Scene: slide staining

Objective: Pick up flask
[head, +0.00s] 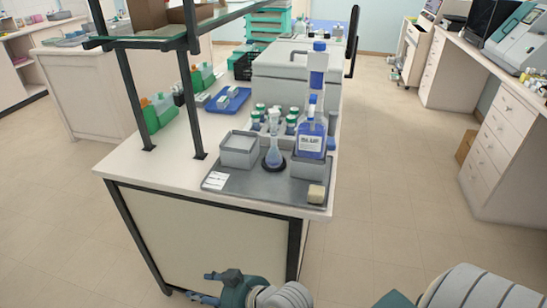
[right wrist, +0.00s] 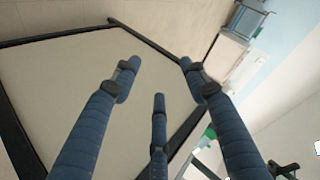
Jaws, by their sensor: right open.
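The flask (head: 274,158) stands upright on a grey metal tray (head: 262,190) at the near end of the bench. It has a round lower body with blue-tinted liquid and a narrow neck. My right gripper (head: 212,286) is low at the bottom of the head view, in front of the bench's end panel and well below the flask. In the right wrist view its blue fingers (right wrist: 150,82) are spread apart with nothing between them. The flask is not visible there. My left gripper is not in view.
A blue-labelled bottle (head: 311,140) stands close right of the flask, and a grey box (head: 239,149) close left. Several green-capped bottles (head: 291,124) are behind it. A small beige block (head: 316,194) lies at the tray's front right. A shelf post (head: 193,110) rises at left.

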